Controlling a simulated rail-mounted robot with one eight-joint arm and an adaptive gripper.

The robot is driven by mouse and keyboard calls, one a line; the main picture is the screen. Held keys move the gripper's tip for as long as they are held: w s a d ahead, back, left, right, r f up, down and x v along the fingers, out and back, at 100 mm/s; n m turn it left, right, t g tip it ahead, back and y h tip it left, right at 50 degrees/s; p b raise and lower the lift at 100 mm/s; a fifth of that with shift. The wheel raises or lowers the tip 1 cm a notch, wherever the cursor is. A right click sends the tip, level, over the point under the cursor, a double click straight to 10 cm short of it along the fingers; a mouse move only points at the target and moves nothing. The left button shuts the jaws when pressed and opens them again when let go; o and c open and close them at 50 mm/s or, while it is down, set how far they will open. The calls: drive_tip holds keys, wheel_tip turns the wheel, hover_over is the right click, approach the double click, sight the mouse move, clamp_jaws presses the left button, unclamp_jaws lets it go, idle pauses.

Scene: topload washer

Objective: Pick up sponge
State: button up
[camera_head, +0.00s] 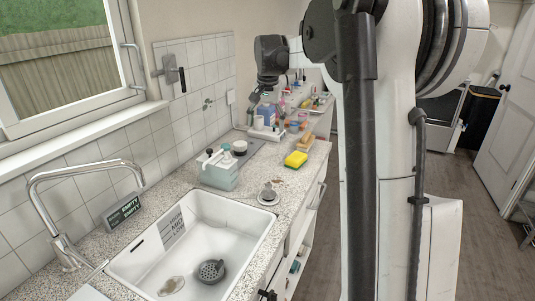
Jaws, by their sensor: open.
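A yellow sponge (296,159) with a green layer lies on the speckled counter (262,176), near its front edge and beyond the sink. My gripper (267,122) points down over the far part of the counter, beyond the sponge and to its left in the picture. It is open and apart from the sponge. Its fingers are small and overlap bottles behind them, so their exact height is hard to tell.
A white sink (137,270) with a tall faucet (50,215) fills the near counter. A grey-green caddy (219,172) and a metal drain plug (268,194) stand nearer than the sponge. Bottles and small items crowd the far counter. A tan block (304,142) lies just beyond the sponge.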

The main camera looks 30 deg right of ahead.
drive_tip(key=w+d+f+m+g+p, duration=0.1)
drive_tip(key=w+d+f+m+p, duration=0.25)
drive_tip(key=d, duration=0.75)
drive_tip(key=g, duration=0.1)
hover_over(296, 156)
wheel_tip(296, 156, down, 6)
drive_tip(key=shift+m+y, duration=0.4)
drive_tip(key=shift+m, duration=0.05)
wheel_tip(296, 156, down, 14)
drive_tip(key=shift+d+r+p, duration=0.1)
drive_tip(key=shift+r+p, duration=0.05)
drive_tip(key=shift+p, duration=0.2)
drive_tip(key=c, duration=1)
